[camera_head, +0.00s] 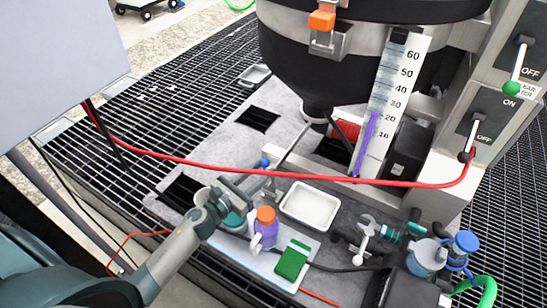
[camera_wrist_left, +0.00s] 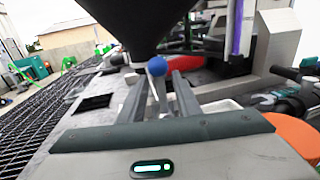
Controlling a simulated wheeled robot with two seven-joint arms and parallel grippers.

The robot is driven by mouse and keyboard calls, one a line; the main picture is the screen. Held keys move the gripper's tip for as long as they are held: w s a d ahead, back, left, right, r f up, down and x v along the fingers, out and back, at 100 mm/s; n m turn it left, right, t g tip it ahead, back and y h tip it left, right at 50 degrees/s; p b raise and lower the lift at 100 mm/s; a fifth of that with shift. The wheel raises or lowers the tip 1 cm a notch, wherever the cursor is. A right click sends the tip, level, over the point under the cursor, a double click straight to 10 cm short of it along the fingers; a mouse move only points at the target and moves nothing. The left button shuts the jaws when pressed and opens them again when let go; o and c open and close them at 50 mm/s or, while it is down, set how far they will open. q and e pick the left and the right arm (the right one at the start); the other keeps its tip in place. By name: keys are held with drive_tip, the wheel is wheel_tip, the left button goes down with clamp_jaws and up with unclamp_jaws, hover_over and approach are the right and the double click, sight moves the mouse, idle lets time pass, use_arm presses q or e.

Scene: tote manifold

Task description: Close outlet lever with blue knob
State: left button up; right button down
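The blue knob (camera_head: 264,162) tops the outlet lever, below and left of the dark hopper's outlet (camera_head: 317,108). In the left wrist view the blue knob (camera_wrist_left: 157,66) shows between the tips of my left gripper (camera_wrist_left: 157,80), in line with the gap. The thin lever stem (camera_wrist_left: 158,92) runs down between the two fingers, with space visible on both sides. My left gripper (camera_head: 258,182) is open around the lever and does not visibly clamp it. The lever's lower end is hard to make out. My right gripper is not in view.
A white tray (camera_head: 310,205), an orange-capped purple bottle (camera_head: 266,228) and a green pad (camera_head: 292,260) lie near my left gripper. A red cable (camera_head: 370,182) crosses past the hopper. Switches with green (camera_head: 512,88) and black knobs stand at right. Black grating (camera_head: 185,98) lies at left.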

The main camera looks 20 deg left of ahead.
use_arm(q)
drive_tip(key=shift+p+x, duration=0.55)
drive_tip(key=shift+x, duration=2.35)
drive_tip(key=shift+c, duration=0.5)
clamp_jaws()
